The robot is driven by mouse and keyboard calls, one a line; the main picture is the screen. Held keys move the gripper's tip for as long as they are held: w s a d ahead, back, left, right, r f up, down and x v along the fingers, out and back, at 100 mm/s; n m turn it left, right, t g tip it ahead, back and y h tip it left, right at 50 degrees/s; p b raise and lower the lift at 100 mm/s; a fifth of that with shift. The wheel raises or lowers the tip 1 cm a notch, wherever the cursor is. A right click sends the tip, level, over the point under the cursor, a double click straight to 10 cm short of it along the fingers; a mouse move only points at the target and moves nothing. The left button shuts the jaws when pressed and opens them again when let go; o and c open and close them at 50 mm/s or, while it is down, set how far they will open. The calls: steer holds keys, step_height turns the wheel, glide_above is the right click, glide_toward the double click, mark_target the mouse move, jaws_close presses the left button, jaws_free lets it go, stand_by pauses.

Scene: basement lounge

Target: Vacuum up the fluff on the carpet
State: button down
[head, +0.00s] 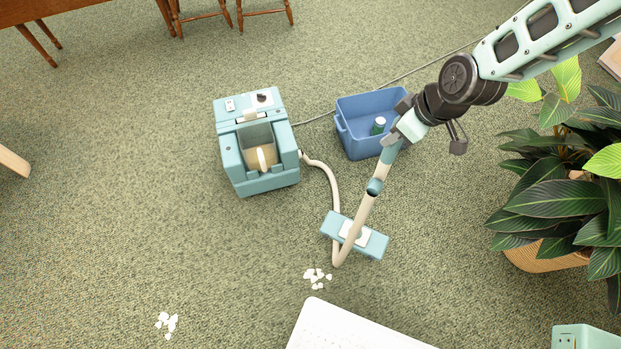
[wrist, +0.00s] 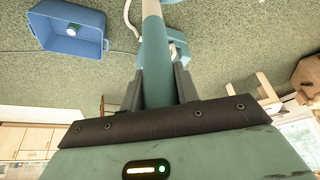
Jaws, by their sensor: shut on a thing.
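My gripper (head: 400,133) is shut on the upper part of the vacuum wand (head: 362,214), a cream tube with a teal grip. The wrist view shows the grip (wrist: 156,72) between both fingers. The wand slants down to a teal floor head (head: 370,244) on the carpet. A cream hose (head: 328,178) joins the wand to the teal vacuum body (head: 268,185). One cluster of white fluff (head: 317,277) lies just below and left of the floor head, apart from it. A second cluster (head: 166,324) lies farther off at lower left.
A blue bin (head: 358,148) with a small green-and-white can (head: 378,125) inside stands right of the vacuum body. A leafy potted plant (head: 565,195) stands at the right. A wooden table (head: 45,8) and chairs (head: 200,16) are at the top. The carpet (head: 120,200) at left is mostly clear.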

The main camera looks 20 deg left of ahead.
steer(key=s+a+f+n+g+b, duration=0.1)
steer(key=s+a+f+n+b, duration=0.3)
steer(key=a, duration=0.4)
steer(key=s+a+f+n+g+b, duration=0.2)
steer(key=s+a+f+n+b, duration=0.2)
steer(key=s+a, duration=0.3)
steer(key=shift+a+f+n, duration=0.4)
steer(key=shift+f+n, duration=0.15)
steer(key=shift+n, duration=0.05)
